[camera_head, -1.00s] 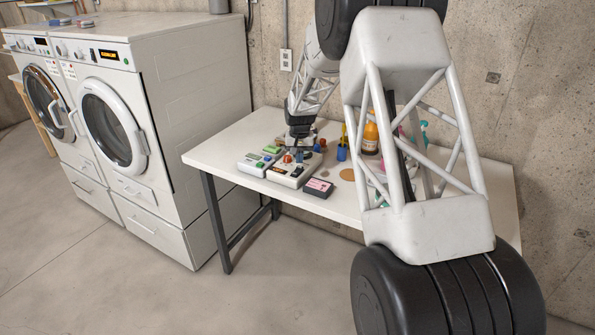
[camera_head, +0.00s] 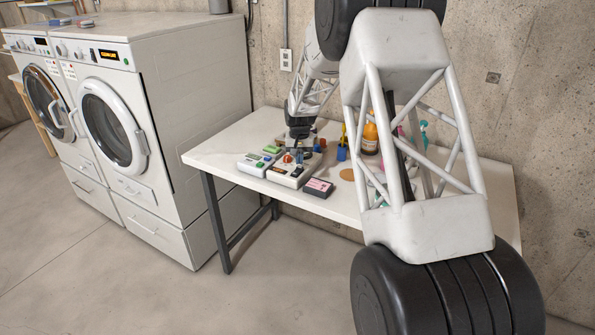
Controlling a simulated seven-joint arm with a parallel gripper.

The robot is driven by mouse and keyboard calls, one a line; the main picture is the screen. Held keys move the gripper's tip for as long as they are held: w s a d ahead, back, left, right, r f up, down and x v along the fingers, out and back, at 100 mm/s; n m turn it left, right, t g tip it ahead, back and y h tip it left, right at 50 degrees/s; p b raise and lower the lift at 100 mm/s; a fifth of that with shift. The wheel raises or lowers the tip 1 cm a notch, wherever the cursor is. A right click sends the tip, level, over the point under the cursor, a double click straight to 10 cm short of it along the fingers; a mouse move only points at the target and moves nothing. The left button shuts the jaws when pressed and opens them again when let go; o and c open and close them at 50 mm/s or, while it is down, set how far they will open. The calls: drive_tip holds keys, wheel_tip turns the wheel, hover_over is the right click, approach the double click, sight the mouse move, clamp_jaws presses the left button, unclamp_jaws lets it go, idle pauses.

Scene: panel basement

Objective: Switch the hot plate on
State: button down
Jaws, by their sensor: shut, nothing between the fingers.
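Several small devices sit on the white table. A pale box with an orange-red knob or button (camera_head: 289,172) lies directly below my gripper (camera_head: 299,150); it may be the hot plate, but I cannot tell for sure. My gripper points down and is shut with nothing in it. Its tips are at or just above the back of this box; whether they touch is too small to tell. A pale box with green and blue parts (camera_head: 258,163) is just left of it. The switch itself cannot be made out.
A dark box with a pink label (camera_head: 318,187) lies front right. A blue cup (camera_head: 342,152) and an orange bottle (camera_head: 370,138) stand to the right, partly behind my arm. The table's left end (camera_head: 213,160) is clear. White washing machines (camera_head: 150,110) stand at left.

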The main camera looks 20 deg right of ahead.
sight(299, 167)
drive_tip(key=shift+f, duration=1.15)
idle(1.0)
drive_tip(key=shift+r, duration=3.55)
